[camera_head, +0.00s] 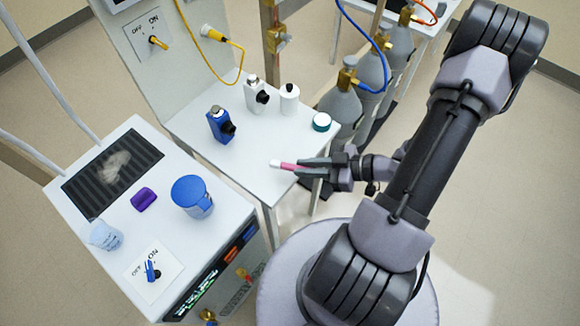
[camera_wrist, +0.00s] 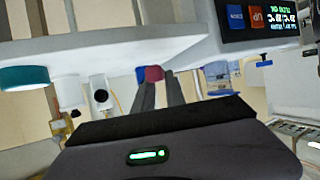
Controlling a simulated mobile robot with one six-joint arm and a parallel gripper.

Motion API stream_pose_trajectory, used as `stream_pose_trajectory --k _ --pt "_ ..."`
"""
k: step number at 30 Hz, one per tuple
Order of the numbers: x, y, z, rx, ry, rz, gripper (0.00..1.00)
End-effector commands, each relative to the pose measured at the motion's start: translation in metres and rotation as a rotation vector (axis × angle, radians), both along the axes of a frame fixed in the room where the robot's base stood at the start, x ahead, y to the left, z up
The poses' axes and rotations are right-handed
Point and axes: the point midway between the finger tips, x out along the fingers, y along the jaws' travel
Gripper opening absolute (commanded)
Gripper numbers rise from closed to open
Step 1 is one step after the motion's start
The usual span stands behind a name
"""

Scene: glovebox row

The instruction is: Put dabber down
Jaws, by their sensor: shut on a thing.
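The dabber (camera_head: 287,165) is a short pink stick with a white end, pointing left in the head view. My gripper (camera_head: 306,168) is shut on its right end, over the front right part of the white table (camera_head: 248,160). Whether the dabber touches the table or hangs above it, I cannot tell. In the wrist view the pink dabber (camera_wrist: 154,73) shows end-on between the fingertips of my gripper (camera_wrist: 161,84), with blue behind it.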

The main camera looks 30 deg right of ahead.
Motion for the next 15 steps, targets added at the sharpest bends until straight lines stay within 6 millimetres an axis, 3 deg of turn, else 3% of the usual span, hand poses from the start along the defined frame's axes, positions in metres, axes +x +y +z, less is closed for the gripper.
stream_pose_trajectory --k 3,6,9,13,15 --pt "0.032 0.006 -0.006 -0.002 -0.002 0.005 0.0" --pt "0.046 0.006 -0.006 -0.002 -0.001 0.001 0.0" --pt "0.057 0.008 -0.007 -0.001 -0.001 0.001 0.0" --pt "0.057 0.008 -0.039 0.001 0.001 -0.003 0.0" --pt "0.057 0.008 -0.045 0.001 0.001 -0.003 0.0"
